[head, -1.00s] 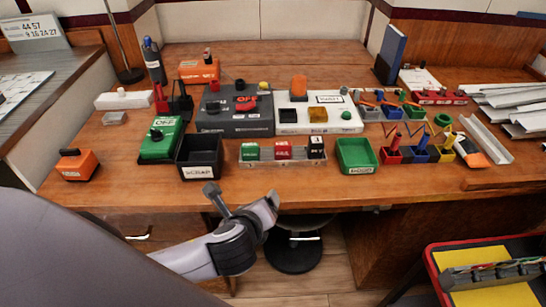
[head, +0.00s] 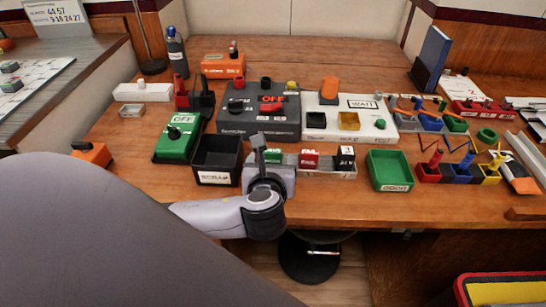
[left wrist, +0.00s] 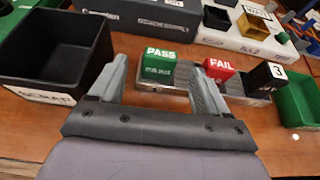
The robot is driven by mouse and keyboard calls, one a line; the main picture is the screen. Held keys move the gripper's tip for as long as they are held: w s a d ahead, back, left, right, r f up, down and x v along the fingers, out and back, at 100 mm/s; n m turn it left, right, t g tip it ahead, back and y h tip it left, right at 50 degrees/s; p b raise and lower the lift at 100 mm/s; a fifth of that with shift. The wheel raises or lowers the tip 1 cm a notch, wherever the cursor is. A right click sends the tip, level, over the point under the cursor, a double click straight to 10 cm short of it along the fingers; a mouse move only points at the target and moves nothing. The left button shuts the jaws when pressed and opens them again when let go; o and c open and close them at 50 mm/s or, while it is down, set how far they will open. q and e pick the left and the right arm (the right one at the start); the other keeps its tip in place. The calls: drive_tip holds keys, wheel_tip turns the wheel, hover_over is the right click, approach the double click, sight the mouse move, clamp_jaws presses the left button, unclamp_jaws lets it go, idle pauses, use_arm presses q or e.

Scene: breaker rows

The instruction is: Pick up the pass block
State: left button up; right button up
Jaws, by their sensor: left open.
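The green pass block (left wrist: 160,65), marked PASS, stands in the left end of a grey metal rack (left wrist: 178,78). In the head view only a bit of the pass block (head: 272,155) shows past my gripper. My left gripper (left wrist: 163,80) is open and empty, pointing toward the rack. Its two fingers show left and right of the pass block in the left wrist view, with the block beyond them. In the head view the left gripper (head: 262,150) is at the table's front part. My right gripper is in neither current view.
The red FAIL block (left wrist: 219,69) and a black block marked 3 (left wrist: 266,76) stand in the same rack, to the right. A black scrap bin (head: 216,157) is close on the left. A green bin (head: 389,169) stands right of the rack.

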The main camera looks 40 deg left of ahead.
sight(272, 153)
use_arm(q)
drive_tip(key=x, duration=0.4)
drive_tip(key=shift+r+b, duration=0.1)
drive_tip(key=shift+b, duration=0.25)
drive_tip(key=shift+w+a, duration=0.1)
drive_tip(key=shift+w, duration=0.15)
drive_tip(key=c, duration=1.1)
drive_tip(key=shift+c, duration=0.2)
